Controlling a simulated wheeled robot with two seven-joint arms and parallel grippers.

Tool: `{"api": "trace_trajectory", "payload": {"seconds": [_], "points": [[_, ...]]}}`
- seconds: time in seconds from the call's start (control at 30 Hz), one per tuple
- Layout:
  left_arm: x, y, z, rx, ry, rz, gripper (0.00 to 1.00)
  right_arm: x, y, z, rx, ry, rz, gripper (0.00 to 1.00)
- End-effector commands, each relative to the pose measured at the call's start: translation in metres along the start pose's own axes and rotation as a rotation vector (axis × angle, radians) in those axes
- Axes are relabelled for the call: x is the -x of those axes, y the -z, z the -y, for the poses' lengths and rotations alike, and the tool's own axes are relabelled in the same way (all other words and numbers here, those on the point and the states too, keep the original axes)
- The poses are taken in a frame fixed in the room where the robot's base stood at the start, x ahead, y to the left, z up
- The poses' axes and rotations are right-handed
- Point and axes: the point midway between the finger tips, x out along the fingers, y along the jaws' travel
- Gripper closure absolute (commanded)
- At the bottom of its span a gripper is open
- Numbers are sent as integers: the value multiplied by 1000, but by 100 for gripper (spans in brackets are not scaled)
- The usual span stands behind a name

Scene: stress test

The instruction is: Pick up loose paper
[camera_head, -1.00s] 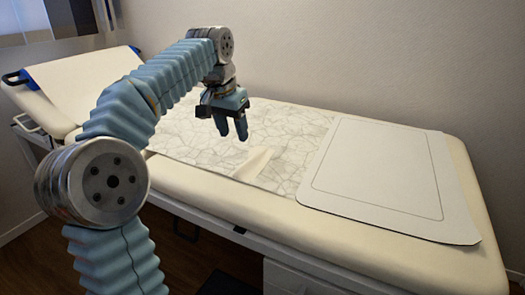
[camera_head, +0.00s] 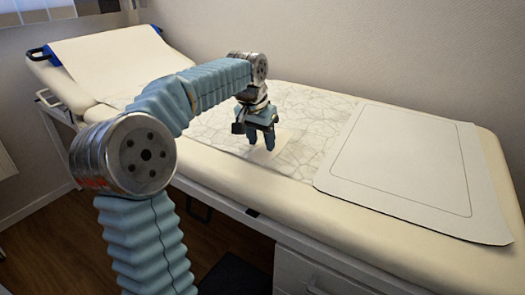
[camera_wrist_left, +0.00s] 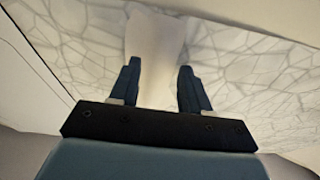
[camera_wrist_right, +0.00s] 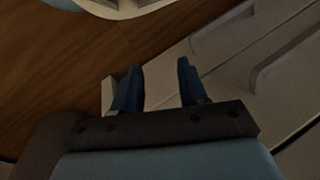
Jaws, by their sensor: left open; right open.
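A loose piece of pale paper (camera_head: 287,139) lies on the crackle-patterned sheet (camera_head: 318,115) of the bed. My left gripper (camera_head: 262,143) is open, pointing down low over the paper and hiding part of it. In the left wrist view, the paper (camera_wrist_left: 155,42) shows as a pale strip between and beyond the two open fingers (camera_wrist_left: 158,68). I cannot tell whether the fingers touch it. My right gripper (camera_wrist_right: 161,70) is open and empty, seen only in the right wrist view, away from the paper.
The padded cream bed (camera_head: 440,255) stands along the wall, its raised headrest (camera_head: 115,65) at the left. A pale outlined mat (camera_head: 400,165) covers its right part. White drawers (camera_head: 300,273) are under the bed. Wooden floor (camera_wrist_right: 45,75) shows below my right gripper.

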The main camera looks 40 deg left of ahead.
Motion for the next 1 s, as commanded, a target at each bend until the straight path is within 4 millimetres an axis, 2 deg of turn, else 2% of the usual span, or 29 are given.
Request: {"api": "trace_trajectory", "payload": {"seconds": [0.1, 0.33, 0.63, 1.0], "points": [[-10, 0, 0, 0, 0, 1, 53, -2, 0, -1, -1, -1, -1, 57], [-11, 0, 0, 0, 0, -1, 55, -1, 0, -1, -1, -1, -1, 57], [-11, 0, 0, 1, 0, -1, 100, -1, 0, -1, -1, -1, -1, 57], [-10, 0, 0, 1, 0, -1, 100, -1, 0, -1, -1, -1, -1, 57]]}}
